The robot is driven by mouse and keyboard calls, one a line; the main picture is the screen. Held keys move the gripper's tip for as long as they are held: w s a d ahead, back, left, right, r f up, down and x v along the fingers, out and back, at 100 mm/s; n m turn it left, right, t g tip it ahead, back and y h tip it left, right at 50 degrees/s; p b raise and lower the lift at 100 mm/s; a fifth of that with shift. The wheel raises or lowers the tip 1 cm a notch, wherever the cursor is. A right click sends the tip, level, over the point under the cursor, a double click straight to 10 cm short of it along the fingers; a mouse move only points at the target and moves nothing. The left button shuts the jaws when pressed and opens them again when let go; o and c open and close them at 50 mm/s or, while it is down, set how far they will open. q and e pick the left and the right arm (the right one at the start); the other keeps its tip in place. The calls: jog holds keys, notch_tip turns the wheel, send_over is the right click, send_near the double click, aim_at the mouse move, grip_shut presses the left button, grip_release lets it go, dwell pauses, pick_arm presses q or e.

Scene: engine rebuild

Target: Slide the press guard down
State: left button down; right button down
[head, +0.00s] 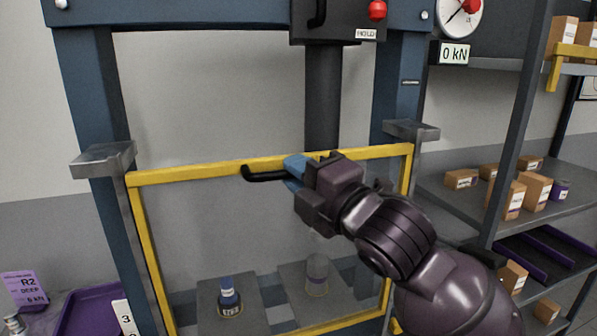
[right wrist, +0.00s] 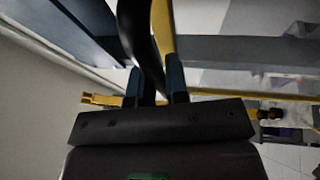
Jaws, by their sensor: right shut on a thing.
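The press guard (head: 229,170) is a clear panel in a yellow frame across the front of the blue press. Its top rail sits near the level of the grey side brackets. A black bar handle (head: 262,176) sticks out from the top rail. My right gripper (head: 296,168) is shut on this handle, its blue fingers at the rail. In the right wrist view, the black handle (right wrist: 140,38) runs between the two fingers of my right gripper (right wrist: 155,85). The handle's right part is hidden by the gripper. My left gripper is not in view.
Behind the guard stand a blue-topped part (head: 228,295) and a grey cylinder (head: 317,275). The dark ram (head: 322,95) hangs above. A gauge (head: 460,17) and 0 kN display (head: 454,53) are at upper right. Shelves with boxes (head: 535,190) stand right; a purple tray (head: 92,312) lies lower left.

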aim_at(280, 251)
jog(key=shift+f, duration=0.1)
